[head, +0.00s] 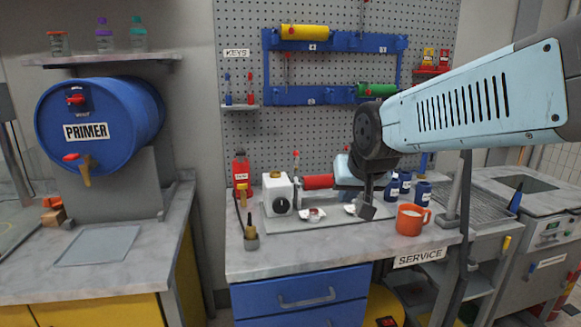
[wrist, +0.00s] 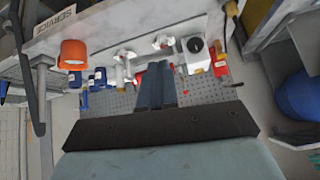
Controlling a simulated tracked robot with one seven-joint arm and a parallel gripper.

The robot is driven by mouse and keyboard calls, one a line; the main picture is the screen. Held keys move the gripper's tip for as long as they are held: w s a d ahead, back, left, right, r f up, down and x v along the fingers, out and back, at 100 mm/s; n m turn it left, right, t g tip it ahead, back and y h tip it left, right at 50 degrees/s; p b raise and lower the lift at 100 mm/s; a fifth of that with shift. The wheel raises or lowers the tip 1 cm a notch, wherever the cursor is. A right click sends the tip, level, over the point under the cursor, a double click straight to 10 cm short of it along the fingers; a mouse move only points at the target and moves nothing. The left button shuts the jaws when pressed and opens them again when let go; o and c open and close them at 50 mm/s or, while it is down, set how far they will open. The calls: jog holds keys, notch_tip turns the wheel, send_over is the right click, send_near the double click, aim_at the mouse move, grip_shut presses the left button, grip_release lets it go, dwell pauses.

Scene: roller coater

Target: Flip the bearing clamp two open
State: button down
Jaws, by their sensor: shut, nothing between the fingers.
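Two small pale bearing clamps sit on the grey plate (head: 275,221) of the service bench. One (head: 312,214) is left of my gripper and the other (head: 351,209) is right beside it, partly hidden. They also show in the wrist view, one ahead (wrist: 163,41) and one to the left (wrist: 124,54). I cannot read which is clamp two or tell clearly how their flaps stand. A red roller (head: 318,182) lies behind them. My gripper (head: 367,211) is shut and empty, pointing down near the right clamp; its fingers show in the wrist view (wrist: 155,68).
A white box with a black knob (head: 281,194) stands left of the clamps. An orange mug (head: 411,219) and several blue jars (head: 405,183) stand to the right.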

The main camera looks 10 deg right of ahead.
jog(key=w+f+m+t, duration=0.2)
jog(key=w+t, duration=0.1)
jog(key=w, duration=1)
jog(key=m+t, duration=1.2)
jog(key=m, duration=0.2)
send_near(297, 159)
jog(key=x, duration=0.7)
jog(key=shift+s, duration=0.1)
jog(key=shift+a, duration=0.1)
